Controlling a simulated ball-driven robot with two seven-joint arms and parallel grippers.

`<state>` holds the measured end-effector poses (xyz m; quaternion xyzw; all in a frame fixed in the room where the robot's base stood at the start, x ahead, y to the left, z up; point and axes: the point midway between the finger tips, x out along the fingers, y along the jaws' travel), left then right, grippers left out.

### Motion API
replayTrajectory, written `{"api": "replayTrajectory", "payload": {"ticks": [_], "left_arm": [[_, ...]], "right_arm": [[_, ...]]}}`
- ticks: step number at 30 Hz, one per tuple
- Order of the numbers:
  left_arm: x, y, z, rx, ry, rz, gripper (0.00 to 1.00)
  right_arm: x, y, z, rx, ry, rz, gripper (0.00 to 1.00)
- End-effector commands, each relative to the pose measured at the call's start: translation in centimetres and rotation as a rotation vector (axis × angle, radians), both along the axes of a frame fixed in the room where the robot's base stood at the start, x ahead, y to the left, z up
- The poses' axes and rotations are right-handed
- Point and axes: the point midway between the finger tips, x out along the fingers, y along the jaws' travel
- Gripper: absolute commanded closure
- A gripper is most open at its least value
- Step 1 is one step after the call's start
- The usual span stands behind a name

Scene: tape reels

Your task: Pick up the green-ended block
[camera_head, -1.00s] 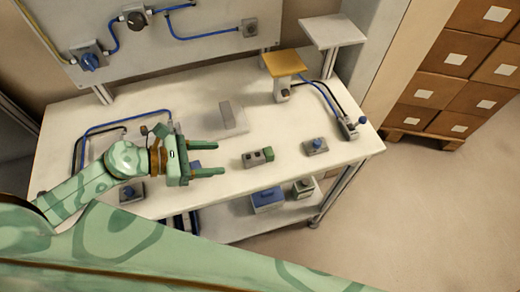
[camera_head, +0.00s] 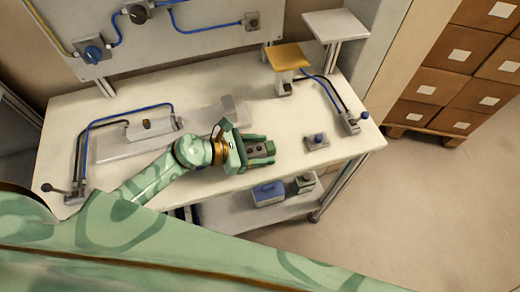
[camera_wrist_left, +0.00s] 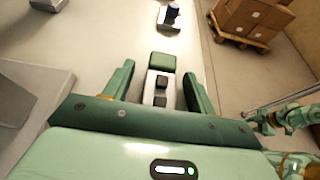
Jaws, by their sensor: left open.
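The green-ended block is a small grey block with dark squares on top (camera_head: 257,151) and a green end, lying on the white table. In the left wrist view its green end (camera_wrist_left: 161,62) points away from my palm, and its grey body (camera_wrist_left: 150,88) lies between my fingers. My left gripper (camera_head: 268,150) is open, with one finger on each side of the block; it also shows in the left wrist view (camera_wrist_left: 160,78). I cannot tell whether the fingers touch it. Parts of my right arm show at the right edge of the left wrist view; its jaw state is unclear.
A grey box with a blue knob (camera_head: 317,141) sits right of the block. A pale grey block (camera_head: 234,111) stands behind my gripper. A yellow-topped stand (camera_head: 288,60) is at the back right. The table's front edge is close to the block.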

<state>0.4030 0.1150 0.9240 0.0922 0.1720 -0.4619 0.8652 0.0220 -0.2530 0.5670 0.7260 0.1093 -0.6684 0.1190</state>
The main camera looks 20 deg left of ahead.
Motion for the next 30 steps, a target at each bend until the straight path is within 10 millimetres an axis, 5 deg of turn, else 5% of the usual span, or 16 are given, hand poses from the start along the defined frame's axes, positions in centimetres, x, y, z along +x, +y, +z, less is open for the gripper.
{"api": "replayTrajectory", "payload": {"ticks": [2, 7, 8, 20, 25, 30], "left_arm": [[0.0, 0.0, 0.0, 0.000, 0.000, 0.000, 0.46], [0.0, 0.1, 0.0, 0.000, 0.000, 0.000, 0.94], [0.0, 0.1, 0.0, 0.000, 0.000, 0.000, 0.96], [0.0, 0.1, 1.0, 0.001, -0.003, -0.001, 0.96], [-0.1, 0.1, 3.9, 0.002, -0.006, -0.003, 0.96], [-3.7, -0.1, 8.0, 0.000, -0.002, -0.004, 0.96]], "right_arm": [[-0.1, 0.0, 0.0, 0.000, 0.001, 0.000, 0.64], [-0.1, 0.0, 0.0, -0.001, 0.002, 0.000, 0.64], [-0.1, 0.0, 0.0, -0.001, 0.002, 0.000, 0.64], [-0.1, 0.0, 0.4, 0.000, 0.001, 0.000, 0.64], [0.1, 0.0, 1.7, -0.001, -0.003, 0.000, 0.64], [0.4, 0.0, 4.1, 0.000, -0.012, 0.000, 0.64]]}}
